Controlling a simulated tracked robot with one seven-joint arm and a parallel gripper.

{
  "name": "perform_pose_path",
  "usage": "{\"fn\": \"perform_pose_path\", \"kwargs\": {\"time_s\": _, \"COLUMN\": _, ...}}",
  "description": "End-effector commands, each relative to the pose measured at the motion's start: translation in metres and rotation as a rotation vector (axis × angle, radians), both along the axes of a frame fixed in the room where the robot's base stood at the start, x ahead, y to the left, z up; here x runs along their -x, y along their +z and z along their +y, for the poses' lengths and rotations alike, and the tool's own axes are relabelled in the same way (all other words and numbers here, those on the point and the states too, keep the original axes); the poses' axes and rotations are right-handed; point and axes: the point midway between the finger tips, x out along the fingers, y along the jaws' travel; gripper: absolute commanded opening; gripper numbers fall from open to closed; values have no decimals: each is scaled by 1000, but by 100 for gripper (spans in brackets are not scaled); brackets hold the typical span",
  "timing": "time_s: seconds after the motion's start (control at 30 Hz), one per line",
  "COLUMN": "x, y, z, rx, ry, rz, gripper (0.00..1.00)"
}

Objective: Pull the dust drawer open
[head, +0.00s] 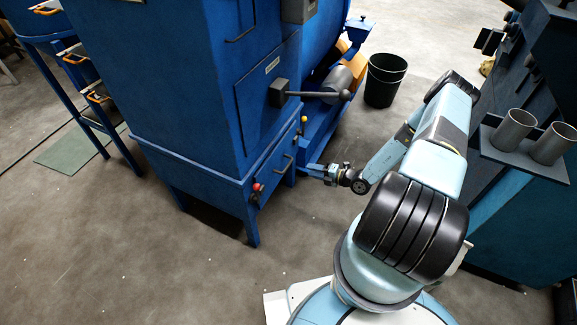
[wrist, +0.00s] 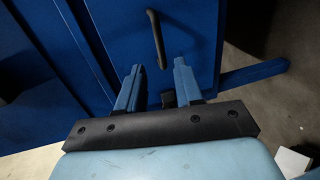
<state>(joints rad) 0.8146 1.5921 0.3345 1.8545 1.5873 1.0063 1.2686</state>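The blue dust drawer front (head: 270,173) is in the lower part of the blue cabinet in the head view and looks closed. Its dark bar handle (head: 287,164) stands upright on the front. In the wrist view the handle (wrist: 156,38) lies ahead of my gripper, its lower end close to the gap between the fingertips. My gripper (head: 309,170) is just right of the handle in the head view. In the wrist view my gripper (wrist: 156,70) has its two blue fingers apart with nothing held. I cannot tell whether a finger touches the handle.
A grey lever (head: 318,94) sticks out above the drawer. A red button (head: 257,187) is on the lower cabinet front. A black bin (head: 384,80) stands behind my arm. A bench with two metal cups (head: 513,130) is at right. The floor before the cabinet is clear.

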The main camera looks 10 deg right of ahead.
Motion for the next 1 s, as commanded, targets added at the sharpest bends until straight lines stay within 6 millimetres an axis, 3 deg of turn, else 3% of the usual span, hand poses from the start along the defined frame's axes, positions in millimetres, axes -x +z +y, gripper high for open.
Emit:
{"fn": "perform_pose_path", "kwargs": {"time_s": 0.6, "x": -61, "y": -21, "z": 80, "rx": 1, "ry": 4, "rz": -1, "gripper": 36}}
{"fn": "perform_pose_path", "kwargs": {"time_s": 1.0, "x": -75, "y": -26, "z": 96, "rx": 1, "ry": 2, "rz": -1, "gripper": 36}}
